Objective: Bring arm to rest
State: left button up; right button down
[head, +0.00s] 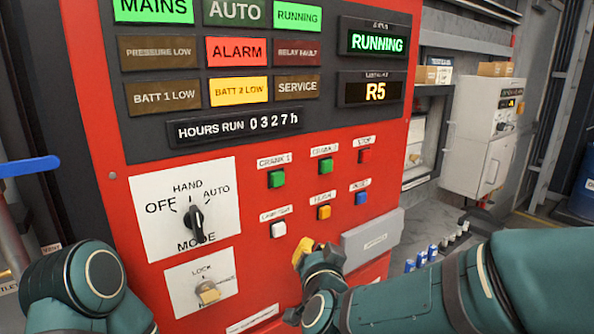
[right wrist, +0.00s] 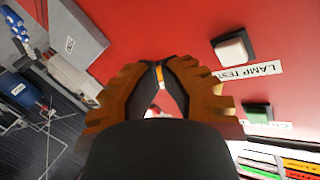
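My right gripper (head: 304,252) is in front of the lower part of the red pump panel (head: 130,222), just below and right of the white lamp test button (head: 278,229). In the right wrist view my right gripper (right wrist: 160,74) has its orange fingers brought together at the tips, with nothing seen between them. The red panel face lies beyond the fingertips; I cannot tell whether they touch it. The white button also shows in the right wrist view (right wrist: 232,49), apart from the fingers. My left arm shows at the lower left of the head view, but its gripper does not.
The panel carries a mode knob (head: 195,217), a key lock (head: 208,292) and several coloured buttons. A grey box (head: 372,237) juts out right of my right gripper. A blue lever (head: 30,167) is at the left edge. A white cabinet (head: 484,150) stands at the right.

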jog(key=s+d+f+n+g, duration=0.1)
jog(key=f+g, duration=0.1)
jog(key=f, duration=0.6)
jog(key=s+d+f+g+y, duration=0.1)
jog(key=s+d+f+g, duration=0.15)
jog(key=f, duration=0.55)
jog(key=d+f+n+g, duration=0.1)
jog(key=f+g, duration=0.1)
jog(key=f, duration=0.6)
jog(key=s+d+f+g+y, duration=0.1)
jog(key=s+d+f+g, duration=0.2)
jog(key=s+f+g, duration=0.5)
jog(key=s+f, duration=0.8)
jog(key=shift+s+f+n, duration=0.25)
jog(key=shift+s+n, duration=0.05)
jog(key=shift+s, duration=0.1)
